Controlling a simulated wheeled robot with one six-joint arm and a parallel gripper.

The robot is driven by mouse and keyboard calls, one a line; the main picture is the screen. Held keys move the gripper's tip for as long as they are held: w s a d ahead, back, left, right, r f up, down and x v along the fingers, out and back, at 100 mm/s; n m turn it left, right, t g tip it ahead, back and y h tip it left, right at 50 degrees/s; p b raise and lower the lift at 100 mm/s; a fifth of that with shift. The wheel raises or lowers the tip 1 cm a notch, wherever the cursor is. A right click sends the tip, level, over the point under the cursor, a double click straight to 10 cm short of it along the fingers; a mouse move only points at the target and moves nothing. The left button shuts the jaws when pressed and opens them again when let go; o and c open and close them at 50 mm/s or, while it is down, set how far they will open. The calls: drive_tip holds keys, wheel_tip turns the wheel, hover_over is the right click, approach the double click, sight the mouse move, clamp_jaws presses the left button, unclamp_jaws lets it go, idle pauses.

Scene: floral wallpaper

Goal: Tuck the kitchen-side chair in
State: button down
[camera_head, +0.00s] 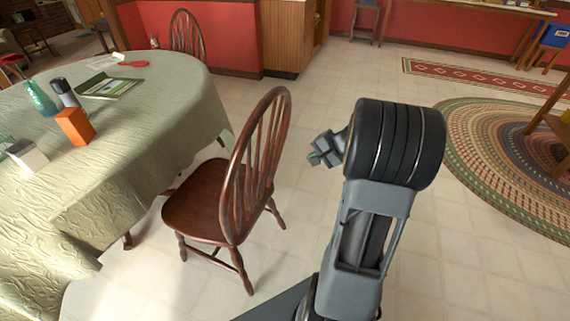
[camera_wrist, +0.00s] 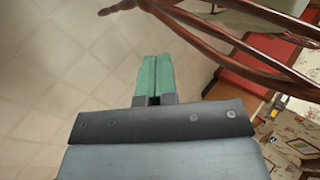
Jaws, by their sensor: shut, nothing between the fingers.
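A dark reddish-brown wooden chair (camera_head: 213,196) with a spindle back stands at the right side of a round table (camera_head: 175,113) with a pale green cloth. Its seat front is close to the cloth, and its back faces my arm. My gripper (camera_head: 314,159) is to the right of the chair back, apart from it, and partly hidden behind my wrist. In the wrist view the fingers of my gripper (camera_wrist: 155,75) are together and empty. The chair's wooden back (camera_wrist: 222,38) crosses the upper right there, beyond the fingertips. A second chair (camera_head: 186,32) stands on the table's far side.
On the table are an orange box (camera_head: 75,126), a teal vase (camera_head: 42,98), a dark bottle (camera_head: 64,92), a booklet (camera_head: 108,85) and a white box (camera_head: 27,155). A braided oval rug (camera_head: 490,150) lies at the right. The tile floor (camera_head: 330,90) beyond my gripper is clear.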

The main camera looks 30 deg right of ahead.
drive_tip(key=w+a+f+t+b, duration=0.1)
drive_tip(key=w+f, duration=0.1)
drive_tip(key=w, duration=0.5)
drive_tip(key=w+a+f+t+b, duration=0.1)
drive_tip(key=w+a+f, duration=0.1)
drive_tip(key=w, duration=0.4)
drive_tip(key=shift+w+f, duration=0.4)
drive_tip(key=shift+f, duration=0.15)
